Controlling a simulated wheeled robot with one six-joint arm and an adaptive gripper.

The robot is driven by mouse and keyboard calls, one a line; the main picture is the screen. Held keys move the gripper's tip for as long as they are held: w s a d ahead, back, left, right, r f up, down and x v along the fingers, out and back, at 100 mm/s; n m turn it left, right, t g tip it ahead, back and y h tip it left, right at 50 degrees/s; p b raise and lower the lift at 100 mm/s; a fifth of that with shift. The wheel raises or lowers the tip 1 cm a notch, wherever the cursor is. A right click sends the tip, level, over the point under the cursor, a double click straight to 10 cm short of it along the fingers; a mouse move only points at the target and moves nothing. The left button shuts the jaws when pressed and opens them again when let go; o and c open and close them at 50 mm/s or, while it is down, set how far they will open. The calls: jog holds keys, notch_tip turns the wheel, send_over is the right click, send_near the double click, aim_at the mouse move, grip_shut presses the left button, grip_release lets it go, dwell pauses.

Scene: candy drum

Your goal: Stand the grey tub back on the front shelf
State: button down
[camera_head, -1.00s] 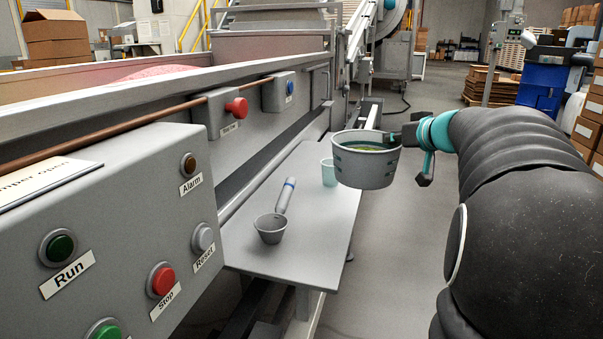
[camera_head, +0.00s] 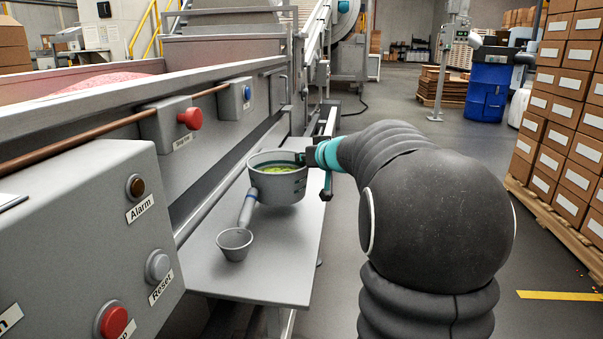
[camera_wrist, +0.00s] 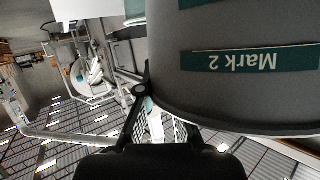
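The grey tub (camera_head: 280,188) holds something yellow-green and carries dark teal marks. It is upright over the far part of the grey front shelf (camera_head: 280,260). I cannot tell whether its base touches the shelf. My gripper (camera_head: 306,159) is at the tub's right rim and looks shut on it; the fingertips are partly hidden. In the wrist view the tub's wall (camera_wrist: 230,95) fills the upper right, with a teal "Mark 2" label upside down.
The control box (camera_head: 95,230) borders the shelf on the left. Stacked cartons (camera_head: 565,130) stand right.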

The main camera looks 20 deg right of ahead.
jog(key=shift+w+a+f+b, duration=0.1)
jog(key=shift+f+b, duration=0.35)
jog(key=shift+f, duration=1.55)
jog(key=shift+f, duration=0.1)
jog(key=c, duration=1.8)
grip_release()
jog(key=shift+f, duration=0.1)
jog(key=o, duration=0.5)
jog(key=shift+r, duration=0.25)
jog(key=b+v, duration=0.1)
jog(key=v, duration=1.1)
jog(key=shift+f, duration=0.15)
